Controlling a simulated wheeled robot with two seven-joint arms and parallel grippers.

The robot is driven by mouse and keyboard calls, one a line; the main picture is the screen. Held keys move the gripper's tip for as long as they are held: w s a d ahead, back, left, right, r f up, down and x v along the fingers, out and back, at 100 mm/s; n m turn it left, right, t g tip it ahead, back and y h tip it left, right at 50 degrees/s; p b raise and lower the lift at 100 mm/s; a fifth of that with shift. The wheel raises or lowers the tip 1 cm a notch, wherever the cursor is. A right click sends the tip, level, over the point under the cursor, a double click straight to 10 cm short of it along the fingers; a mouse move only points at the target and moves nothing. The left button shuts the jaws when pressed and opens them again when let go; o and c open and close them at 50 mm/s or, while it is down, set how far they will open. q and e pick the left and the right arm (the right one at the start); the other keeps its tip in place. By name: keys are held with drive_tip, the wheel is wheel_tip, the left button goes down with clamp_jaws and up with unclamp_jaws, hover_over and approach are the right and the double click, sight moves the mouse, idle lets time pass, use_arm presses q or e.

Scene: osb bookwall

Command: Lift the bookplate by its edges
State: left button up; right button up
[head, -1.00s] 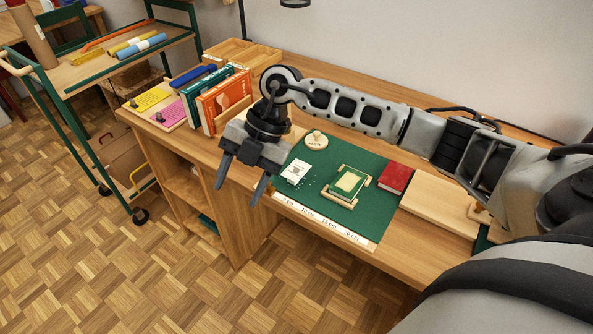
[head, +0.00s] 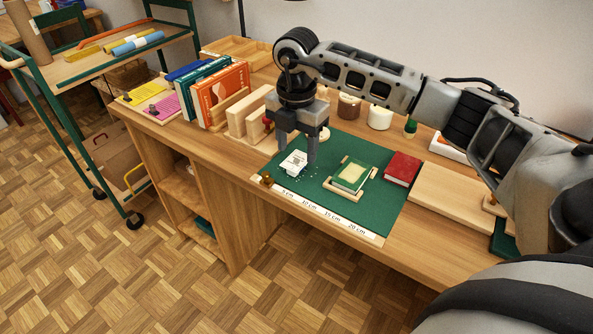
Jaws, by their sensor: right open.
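The bookplate, a small white card (head: 293,164) with a dark print, lies on the green cutting mat (head: 330,205) in the head view. White specks lie around it. My right gripper (head: 297,154) points down just above and behind the card, with its fingers apart and nothing between them. Whether the fingertips touch the card or mat I cannot tell. A green book (head: 352,175) with a pale panel on its cover rests in a wooden cradle to the right of the card. My left gripper is not in view.
A red book (head: 402,168) lies at the mat's right edge, beside a wooden board (head: 455,196). Upright books (head: 222,95) and wooden blocks (head: 246,115) stand to the left. A brown jar (head: 349,106) and white jar (head: 380,117) stand behind. A ruler strip (head: 325,217) edges the mat.

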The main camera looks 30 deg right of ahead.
sight(296, 161)
drive_tip(key=shift+f+b, duration=0.3)
drive_tip(key=shift+f, duration=0.6)
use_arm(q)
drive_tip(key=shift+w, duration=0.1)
use_arm(e)
drive_tip(key=shift+f, duration=0.15)
